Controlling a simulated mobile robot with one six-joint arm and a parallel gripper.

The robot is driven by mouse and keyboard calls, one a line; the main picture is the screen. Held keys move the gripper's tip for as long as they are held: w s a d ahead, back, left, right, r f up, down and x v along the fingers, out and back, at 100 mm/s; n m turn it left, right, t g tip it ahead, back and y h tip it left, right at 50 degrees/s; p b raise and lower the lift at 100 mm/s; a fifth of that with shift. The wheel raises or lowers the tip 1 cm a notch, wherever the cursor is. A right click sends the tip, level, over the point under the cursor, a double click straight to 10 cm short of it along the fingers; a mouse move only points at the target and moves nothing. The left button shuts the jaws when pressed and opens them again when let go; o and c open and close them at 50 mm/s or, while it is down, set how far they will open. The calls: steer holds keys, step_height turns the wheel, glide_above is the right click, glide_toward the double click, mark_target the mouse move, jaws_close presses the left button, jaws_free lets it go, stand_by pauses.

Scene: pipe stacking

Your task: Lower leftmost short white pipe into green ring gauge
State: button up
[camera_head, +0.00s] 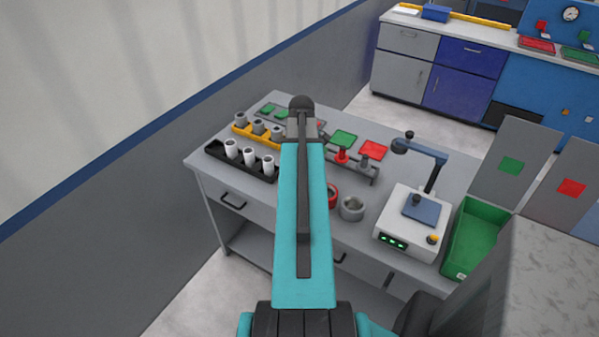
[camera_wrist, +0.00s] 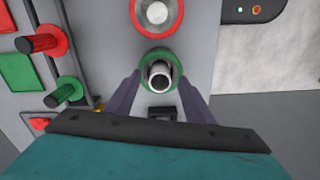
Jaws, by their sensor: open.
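In the wrist view a short pipe (camera_wrist: 160,76) with a pale rim and dark bore stands within the green ring gauge (camera_wrist: 144,59). How deep it sits cannot be told. My gripper (camera_wrist: 160,80) is open, with one dark finger on each side of the pipe and a gap visible on both sides. In the head view my arm hides the green ring and my gripper. Several white pipes (camera_head: 249,155) stand in a black rack (camera_head: 213,151) at the table's left.
A red ring (camera_wrist: 178,12) lies beside the green one. Red (camera_wrist: 40,43) and green (camera_wrist: 66,91) pegs stand to the left in the wrist view. A yellow rack (camera_head: 241,130) holds grey pipes. A white device (camera_head: 405,225) and green bin (camera_head: 478,240) are at the right.

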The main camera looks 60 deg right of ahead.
steer(key=shift+r, duration=0.15)
step_height(320, 180, up, 14)
steer(key=b, duration=0.3)
steer(key=shift+f, duration=0.25)
stand_by(0.6)
stand_by(1.1)
